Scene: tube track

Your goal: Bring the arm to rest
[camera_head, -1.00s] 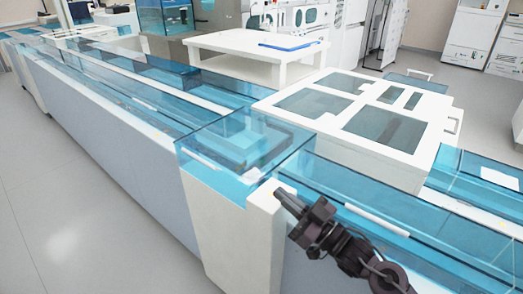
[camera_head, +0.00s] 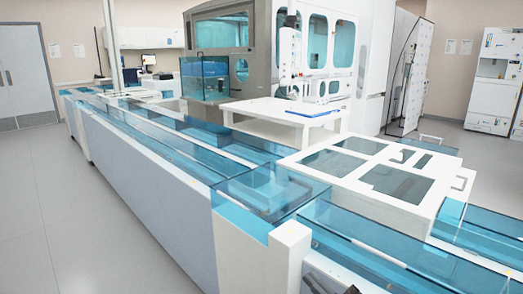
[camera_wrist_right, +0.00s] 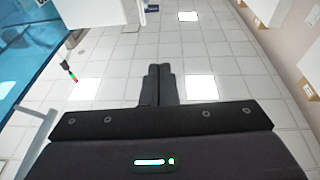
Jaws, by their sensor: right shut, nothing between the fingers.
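My right gripper (camera_wrist_right: 159,70) shows in the right wrist view with its two dark fingers together and nothing between them. In the head view only a small dark part of my right arm or gripper shows at the bottom edge, in front of the tube track (camera_head: 292,250). The rest of it is cut off by the frame. My left gripper is in neither view.
The long track with blue clear covers runs from the lower right to the far left. A white cabinet with dark panels (camera_head: 345,163) adjoins it. A white table (camera_head: 270,108) stands behind. Open grey floor (camera_head: 95,220) lies at left.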

